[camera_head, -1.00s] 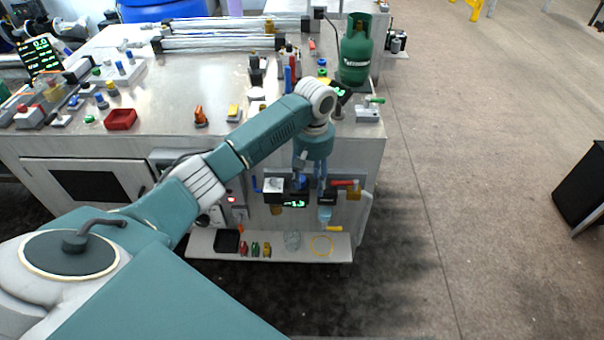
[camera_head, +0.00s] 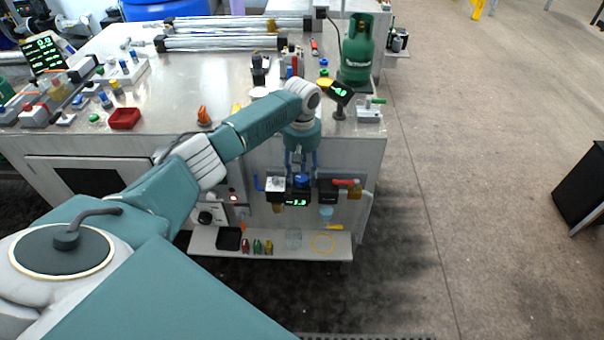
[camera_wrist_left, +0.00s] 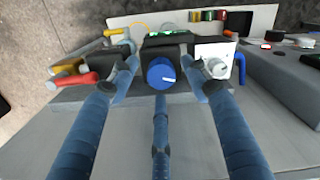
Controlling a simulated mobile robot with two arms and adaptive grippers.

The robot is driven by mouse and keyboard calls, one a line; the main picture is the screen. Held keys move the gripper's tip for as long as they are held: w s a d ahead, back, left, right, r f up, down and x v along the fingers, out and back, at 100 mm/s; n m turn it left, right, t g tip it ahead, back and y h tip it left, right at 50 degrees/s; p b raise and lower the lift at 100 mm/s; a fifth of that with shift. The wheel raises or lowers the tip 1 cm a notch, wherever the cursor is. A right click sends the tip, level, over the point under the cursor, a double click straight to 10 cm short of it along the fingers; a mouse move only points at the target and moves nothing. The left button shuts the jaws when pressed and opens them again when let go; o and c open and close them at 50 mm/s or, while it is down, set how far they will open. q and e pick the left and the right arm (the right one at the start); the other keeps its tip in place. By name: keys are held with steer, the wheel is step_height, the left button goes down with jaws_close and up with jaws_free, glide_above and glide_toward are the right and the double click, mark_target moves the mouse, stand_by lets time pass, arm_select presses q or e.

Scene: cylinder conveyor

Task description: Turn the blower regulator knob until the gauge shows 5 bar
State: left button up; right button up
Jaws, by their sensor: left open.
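The blue regulator knob (camera_head: 302,181) sits on a dark block on the front of the bench. Below it a small gauge display (camera_head: 297,202) shows green digits, too small to read surely. My left gripper (camera_head: 301,166) is open just above the knob, pointing down. In the left wrist view the round knob (camera_wrist_left: 161,73), with a white mark, lies between the spread blue fingers of the gripper (camera_wrist_left: 162,68), with visible gaps on both sides. A third finger lies below it in that picture. The display there is mostly hidden behind the block. My right gripper is not in view.
Beside the knob are a silver-topped valve unit (camera_head: 275,184) with a blue lever and a red-handled valve (camera_head: 345,182), close to the fingers. A shelf (camera_head: 210,252) with small parts is below. A green gas bottle (camera_head: 357,50) stands on the bench.

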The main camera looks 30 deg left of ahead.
arm_select(q)
steer(key=shift+f, duration=0.5)
steer(key=shift+f, duration=0.1)
steer(key=c, duration=1.1)
steer(key=shift+s+d+m+p, duration=0.1)
steer(key=shift+s+m+p, duration=0.05)
steer(key=shift+m+p, duration=0.3)
